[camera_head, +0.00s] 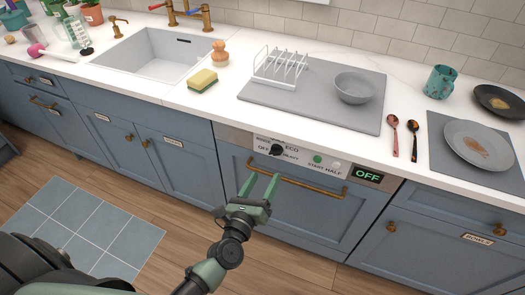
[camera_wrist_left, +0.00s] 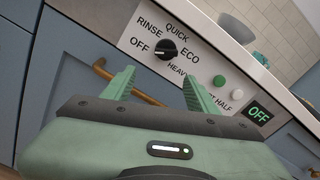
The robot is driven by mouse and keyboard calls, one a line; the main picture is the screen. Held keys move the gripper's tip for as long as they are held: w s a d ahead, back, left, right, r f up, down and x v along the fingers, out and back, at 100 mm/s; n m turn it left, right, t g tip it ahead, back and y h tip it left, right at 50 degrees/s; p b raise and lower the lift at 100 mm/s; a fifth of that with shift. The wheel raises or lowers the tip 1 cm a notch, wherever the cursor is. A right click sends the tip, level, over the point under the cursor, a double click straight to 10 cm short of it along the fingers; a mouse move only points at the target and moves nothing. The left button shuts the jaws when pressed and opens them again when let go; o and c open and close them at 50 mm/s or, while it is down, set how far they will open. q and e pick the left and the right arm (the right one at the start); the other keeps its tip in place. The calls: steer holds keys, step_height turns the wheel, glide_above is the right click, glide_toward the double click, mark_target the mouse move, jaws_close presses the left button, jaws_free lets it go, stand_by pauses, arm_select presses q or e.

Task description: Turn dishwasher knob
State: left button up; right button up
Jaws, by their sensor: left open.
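The dishwasher (camera_head: 300,208) is built in under the counter, with a blue front and a brass handle (camera_head: 300,186). Its black knob (camera_head: 276,150) is on the control panel; in the left wrist view the knob (camera_wrist_left: 165,49) has OFF, RINSE, QUICK, ECO and HEAVY around it, and its white mark points toward OFF. The display (camera_wrist_left: 258,115) reads OFF. My left gripper (camera_head: 260,180) is open and empty, in front of the panel, a little below the knob. In the left wrist view the knob appears between and beyond the fingers (camera_wrist_left: 158,85), apart from them. My right gripper is not in view.
A green button (camera_wrist_left: 218,81) and a white button (camera_wrist_left: 236,94) sit right of the knob. The counter above holds a sink (camera_head: 160,55), a sponge (camera_head: 202,80), a grey mat with a rack and bowl, and a plate (camera_head: 478,143). The floor before the dishwasher is clear.

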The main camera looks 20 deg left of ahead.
mark_target(276, 152)
arm_select(q)
steer(key=shift+n, duration=0.6)
steer(key=w, duration=0.2)
steer(key=w+r, duration=0.1)
steer(key=w, duration=0.2)
steer(key=w+p, duration=0.1)
steer(key=w, duration=0.1)
steer(key=shift+w+d+r, duration=0.15)
steer(key=shift+d+r, duration=0.05)
steer(key=shift+r, duration=0.1)
steer(key=shift+w, duration=0.25)
steer(key=shift+w+f, duration=0.1)
steer(key=shift+w, duration=0.05)
steer(key=shift+c, duration=0.6)
jaws_close()
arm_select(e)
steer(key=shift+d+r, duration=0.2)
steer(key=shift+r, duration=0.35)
